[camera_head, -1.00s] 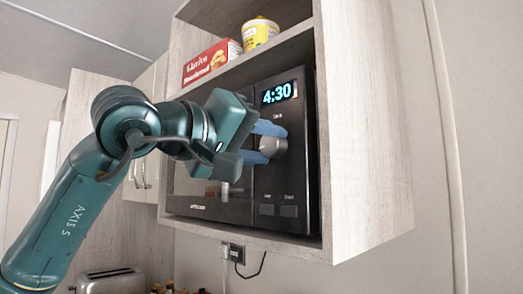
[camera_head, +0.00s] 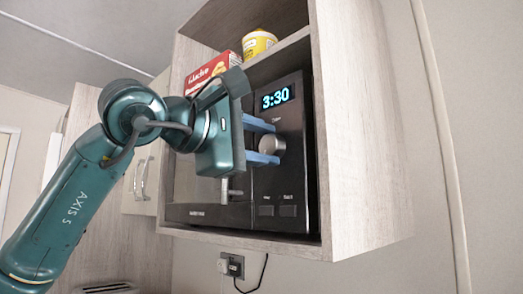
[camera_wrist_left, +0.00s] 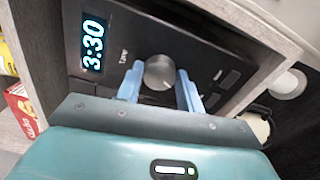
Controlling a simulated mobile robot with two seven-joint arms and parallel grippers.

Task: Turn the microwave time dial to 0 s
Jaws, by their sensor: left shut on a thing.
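The black microwave (camera_head: 291,190) sits in a wooden wall cabinet. Its display (camera_head: 276,97) reads 3:30, and it also shows in the left wrist view (camera_wrist_left: 93,43). The round silver time dial (camera_head: 272,146) is below the display; in the left wrist view the dial (camera_wrist_left: 159,72) sits between two blue fingers. My left gripper (camera_head: 270,143) reaches in from the left with its fingers on either side of the dial, shut on it. The left gripper also shows in the left wrist view (camera_wrist_left: 160,88). My right gripper is not in view.
A red box (camera_head: 212,71) and a yellow tub (camera_head: 259,43) stand on the shelf above the microwave. The cabinet's side wall (camera_head: 360,130) is close to the right of the microwave. Below, a socket (camera_head: 234,265) with a cable is on the wall.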

